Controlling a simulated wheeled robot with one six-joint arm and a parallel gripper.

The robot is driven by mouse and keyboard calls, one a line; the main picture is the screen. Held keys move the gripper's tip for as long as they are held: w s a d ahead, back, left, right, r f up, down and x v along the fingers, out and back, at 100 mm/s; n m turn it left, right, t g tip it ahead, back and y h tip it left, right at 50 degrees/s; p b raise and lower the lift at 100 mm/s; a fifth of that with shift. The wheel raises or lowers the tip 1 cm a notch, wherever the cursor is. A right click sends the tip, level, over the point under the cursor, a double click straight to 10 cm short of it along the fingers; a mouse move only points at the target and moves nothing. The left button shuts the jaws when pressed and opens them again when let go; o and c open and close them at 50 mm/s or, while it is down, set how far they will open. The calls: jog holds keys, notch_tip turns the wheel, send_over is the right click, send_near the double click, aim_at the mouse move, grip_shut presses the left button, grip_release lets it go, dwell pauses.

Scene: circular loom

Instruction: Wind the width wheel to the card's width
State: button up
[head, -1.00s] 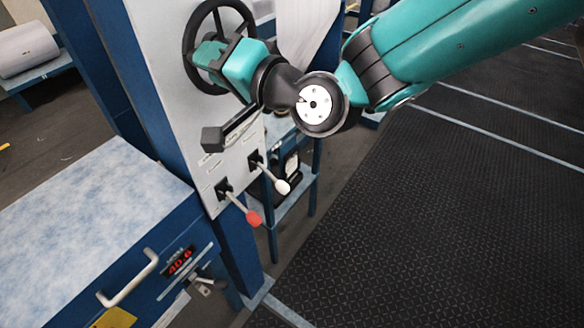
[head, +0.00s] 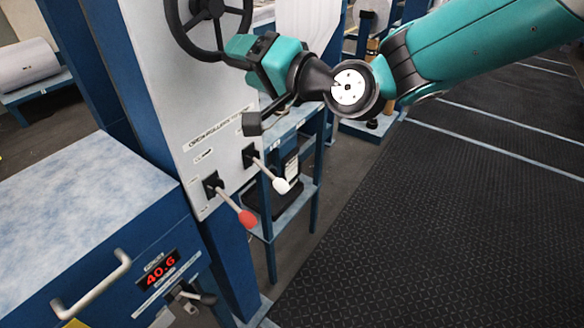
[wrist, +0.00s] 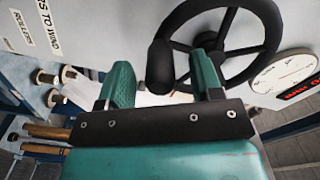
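A black spoked handwheel (head: 207,20) stands on the pale panel, its top cut off in the head view. It also shows in the wrist view (wrist: 232,48), with a black knob (wrist: 160,66) at its left. My gripper (head: 238,46) is at the wheel's lower right. In the wrist view my gripper (wrist: 163,68) has its two teal fingers apart, with the knob in the gap between them. I cannot tell whether the fingers touch it. A red display (head: 161,269) reads 40.6. I see no card.
Below the wheel, a red-tipped lever (head: 246,217) and a white-tipped lever (head: 281,185) stick out from the panel. A handled blue cabinet (head: 92,285) is at lower left. A round dial (wrist: 283,72) is right of the wheel. The dark floor (head: 430,220) at right is clear.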

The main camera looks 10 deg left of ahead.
jog(key=b+v, duration=0.5)
jog(key=v, duration=0.3)
dwell(3.5)
